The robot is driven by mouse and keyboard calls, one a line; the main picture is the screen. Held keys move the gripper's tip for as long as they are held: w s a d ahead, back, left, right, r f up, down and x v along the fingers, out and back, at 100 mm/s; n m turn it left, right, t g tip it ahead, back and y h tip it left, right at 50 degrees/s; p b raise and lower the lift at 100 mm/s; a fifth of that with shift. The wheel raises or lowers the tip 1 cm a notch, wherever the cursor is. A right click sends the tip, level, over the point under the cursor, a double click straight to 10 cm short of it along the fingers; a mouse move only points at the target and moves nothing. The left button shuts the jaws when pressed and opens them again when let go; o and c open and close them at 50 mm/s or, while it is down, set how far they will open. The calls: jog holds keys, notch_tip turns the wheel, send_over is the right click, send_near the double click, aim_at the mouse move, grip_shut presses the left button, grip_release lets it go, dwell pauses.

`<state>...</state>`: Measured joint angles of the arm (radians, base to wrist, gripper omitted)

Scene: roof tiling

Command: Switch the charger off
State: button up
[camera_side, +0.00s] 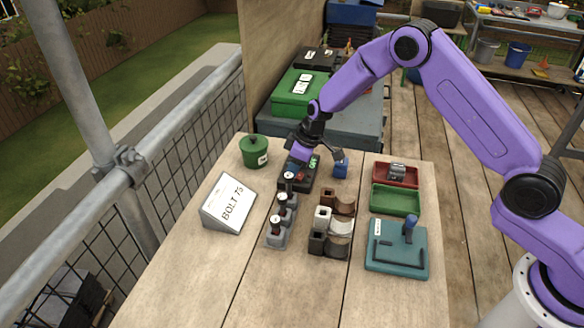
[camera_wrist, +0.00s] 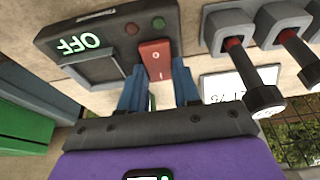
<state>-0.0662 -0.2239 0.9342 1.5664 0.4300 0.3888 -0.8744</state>
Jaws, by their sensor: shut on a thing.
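The charger (camera_wrist: 55,42) is a dark box with a display reading OFF in green letters, seen upside down in the wrist view. It carries a red rocker switch (camera_wrist: 157,60) and two small round lamps, one red and one green. My gripper (camera_wrist: 160,85) has its two blue fingers on either side of the switch's near end and is shut on it. In the side view the charger (camera_side: 298,184) sits at the far part of the table, and my purple hand covers much of it.
The near table is clear.

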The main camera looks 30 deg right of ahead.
jog(key=shift+a, duration=0.1)
dwell(0.4)
jog(key=o, duration=1.1)
jog(key=shift+c, duration=0.2)
jog(key=v, duration=1.7)
jog(key=shift+s+d, duration=0.25)
jog(key=shift+s, duration=0.1)
jog(key=shift+r, duration=0.1)
jog(key=s+d+r+n+g+h, duration=0.1)
jog(key=s+r, duration=0.1)
jog(key=s, duration=1.2)
jog(key=s+d+r+n+g, duration=0.1)
jog(key=s+n, duration=0.1)
jog(key=s, duration=1.2)
jog(key=s+d+h, duration=0.1)
jog(key=s+d, duration=0.5)
jog(key=s, duration=0.4)
jog(key=shift+f+n, duration=0.3)
